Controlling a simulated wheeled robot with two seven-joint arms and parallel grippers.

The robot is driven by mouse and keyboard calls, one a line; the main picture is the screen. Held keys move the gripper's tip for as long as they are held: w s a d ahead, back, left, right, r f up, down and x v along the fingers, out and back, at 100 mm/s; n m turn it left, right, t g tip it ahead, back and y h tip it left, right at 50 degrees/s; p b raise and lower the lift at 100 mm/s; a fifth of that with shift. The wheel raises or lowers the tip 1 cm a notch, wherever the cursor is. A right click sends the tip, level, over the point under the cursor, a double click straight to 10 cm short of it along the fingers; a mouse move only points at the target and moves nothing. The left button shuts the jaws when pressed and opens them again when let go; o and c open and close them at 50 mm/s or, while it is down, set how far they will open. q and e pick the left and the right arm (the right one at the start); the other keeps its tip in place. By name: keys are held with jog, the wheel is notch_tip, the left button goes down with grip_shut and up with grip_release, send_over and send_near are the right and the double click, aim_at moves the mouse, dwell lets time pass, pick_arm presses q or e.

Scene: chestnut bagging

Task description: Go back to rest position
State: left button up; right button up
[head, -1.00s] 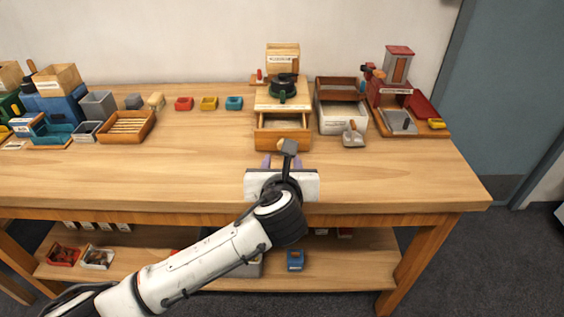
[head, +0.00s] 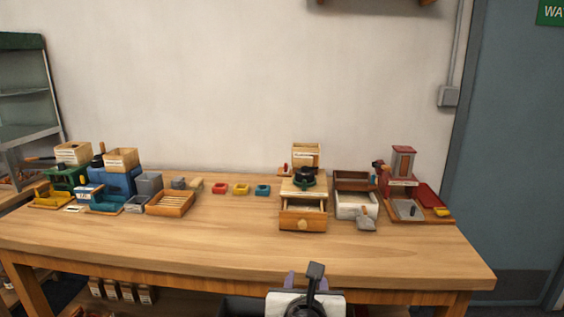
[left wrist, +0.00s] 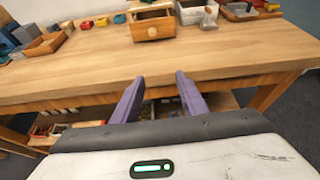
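My left gripper (head: 303,284) is at the bottom of the head view, in front of the table's front edge. In the left wrist view its two purple fingers (left wrist: 155,98) are spread apart with nothing between them. The gripper is clear of everything on the wooden table (head: 250,259). My right gripper is in neither view. A wooden box with a drawer (head: 303,217) stands beyond the left gripper. Its drawer is pulled out, and the round knob faces me.
White bin (head: 350,205), grey scoop (head: 366,223) and red machine (head: 402,180) stand right of the drawer box. Small red (head: 219,188), yellow (head: 241,189) and blue (head: 263,190) trays and a slatted wooden tray (head: 170,203) lie left. The table's front strip is clear.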

pick_arm(q)
jog(key=s+a+f+n+g, duration=0.5)
jog(key=s+a+f+n, duration=0.4)
jog(key=s+f+n, duration=0.55)
jog(key=s+a+f+n+g+y, duration=0.15)
jog(key=s+a+n+g, duration=0.35)
jog(key=s+a+n, duration=1.45)
jog(key=w+d+f+t+h, duration=0.1)
jog(key=d+f+t, duration=0.1)
jog(key=f, duration=0.4)
jog(key=w+d+f+n+t+h, duration=0.1)
jog(key=w+d+f+t, duration=0.1)
jog(key=f, duration=0.5)
jog(key=shift+d+f+t, duration=0.2)
jog(key=shift+d+t, duration=0.4)
jog(key=shift+d, duration=0.65)
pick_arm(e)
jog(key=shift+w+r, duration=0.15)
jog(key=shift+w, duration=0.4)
